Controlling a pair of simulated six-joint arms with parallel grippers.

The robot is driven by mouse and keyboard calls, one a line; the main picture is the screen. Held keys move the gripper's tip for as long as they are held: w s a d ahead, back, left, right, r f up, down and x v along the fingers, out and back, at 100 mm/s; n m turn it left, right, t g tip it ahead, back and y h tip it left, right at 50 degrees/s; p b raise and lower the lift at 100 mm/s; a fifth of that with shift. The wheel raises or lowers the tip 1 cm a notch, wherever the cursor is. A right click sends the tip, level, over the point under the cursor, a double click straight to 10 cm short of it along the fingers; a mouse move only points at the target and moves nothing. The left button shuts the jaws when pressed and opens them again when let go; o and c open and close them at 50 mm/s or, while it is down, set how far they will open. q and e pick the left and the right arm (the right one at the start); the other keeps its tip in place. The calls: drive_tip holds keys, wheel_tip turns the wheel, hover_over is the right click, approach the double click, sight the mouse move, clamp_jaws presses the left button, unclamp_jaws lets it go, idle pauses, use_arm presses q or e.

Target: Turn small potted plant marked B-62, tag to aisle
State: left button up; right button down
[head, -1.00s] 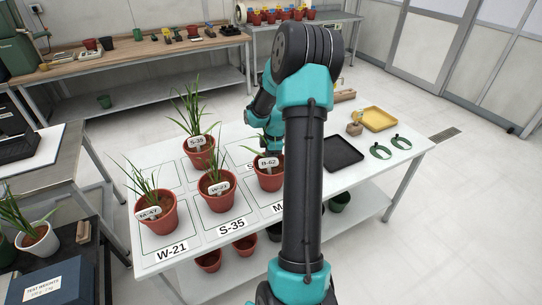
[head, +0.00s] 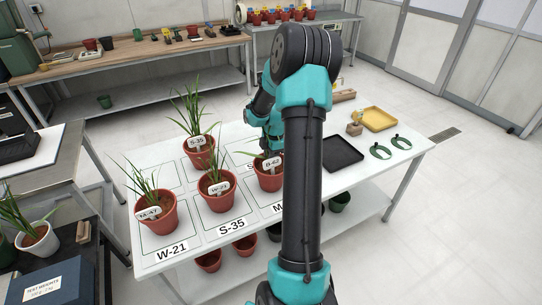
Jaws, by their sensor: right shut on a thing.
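The potted plant marked B-62 (head: 268,180) is a terracotta-coloured pot with thin green leaves and a white tag, upright on the white table (head: 395,165). Its tag faces toward the camera, tilted slightly. My right gripper (head: 272,150) is at the back of this pot, shut on it; the fingers are mostly hidden behind the leaves and my arm. My arm also covers the pot's right side. My left gripper does not show.
Plants tagged S-35 (head: 198,152), W-21 (head: 216,190) and M-47 (head: 156,212) stand close by on the left. A black tray (head: 342,154), a yellow tray (head: 380,119) and green rings (head: 381,152) lie to the right.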

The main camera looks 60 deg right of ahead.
drive_tip(key=shift+f, duration=0.1)
idle(0.3)
drive_tip(key=c, duration=0.8)
unclamp_jaws()
drive_tip(key=r, duration=0.5)
drive_tip(key=s+d+r, duration=0.1)
drive_tip(key=r, duration=1.1)
drive_tip(key=shift+s+d+r, duration=0.15)
drive_tip(key=shift+d, duration=0.15)
